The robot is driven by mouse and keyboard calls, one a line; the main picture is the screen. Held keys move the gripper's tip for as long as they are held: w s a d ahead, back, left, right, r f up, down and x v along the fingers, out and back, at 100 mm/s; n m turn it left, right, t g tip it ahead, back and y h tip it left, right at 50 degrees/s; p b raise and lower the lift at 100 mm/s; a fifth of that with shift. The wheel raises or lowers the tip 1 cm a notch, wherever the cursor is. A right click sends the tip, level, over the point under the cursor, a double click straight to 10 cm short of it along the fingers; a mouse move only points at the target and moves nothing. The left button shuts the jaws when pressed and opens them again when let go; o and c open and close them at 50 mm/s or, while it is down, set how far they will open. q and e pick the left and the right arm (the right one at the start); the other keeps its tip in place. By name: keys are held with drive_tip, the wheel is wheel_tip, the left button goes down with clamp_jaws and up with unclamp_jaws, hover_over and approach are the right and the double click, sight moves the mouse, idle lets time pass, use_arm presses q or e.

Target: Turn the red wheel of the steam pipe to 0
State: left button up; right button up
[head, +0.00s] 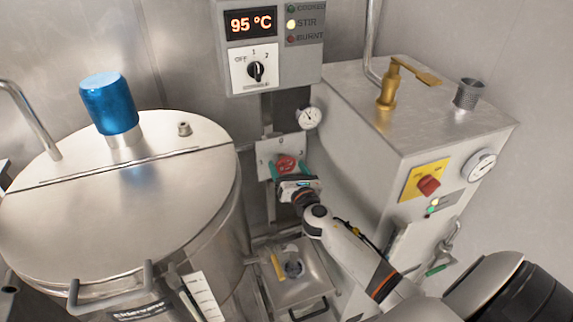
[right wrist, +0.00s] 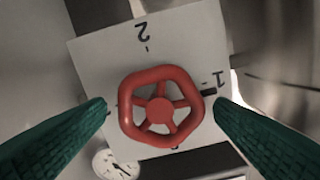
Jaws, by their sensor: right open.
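The red wheel (head: 286,161) sits on a pale plate (head: 262,165) on the back wall, below the control box. In the right wrist view the wheel (right wrist: 160,107) is centred and the plate (right wrist: 100,50) carries the marks 2 and 1. A short black bar (right wrist: 208,92) at the wheel's rim points at the 1. My left gripper is out of view.
A large steel kettle (head: 130,200) with a blue motor (head: 108,103) stands at the left. The steel boiler (head: 420,110) is close on the right of the arm. The control box (head: 265,45) hangs above, with a gauge (head: 309,117) below it.

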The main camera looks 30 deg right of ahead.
drive_tip(key=shift+x, duration=0.85)
drive_tip(key=shift+c, duration=0.6)
drive_tip(key=c, duration=0.9)
drive_tip(key=shift+o, duration=0.2)
drive_tip(key=shift+f+m, duration=0.1)
drive_tip(key=shift+m, duration=0.2)
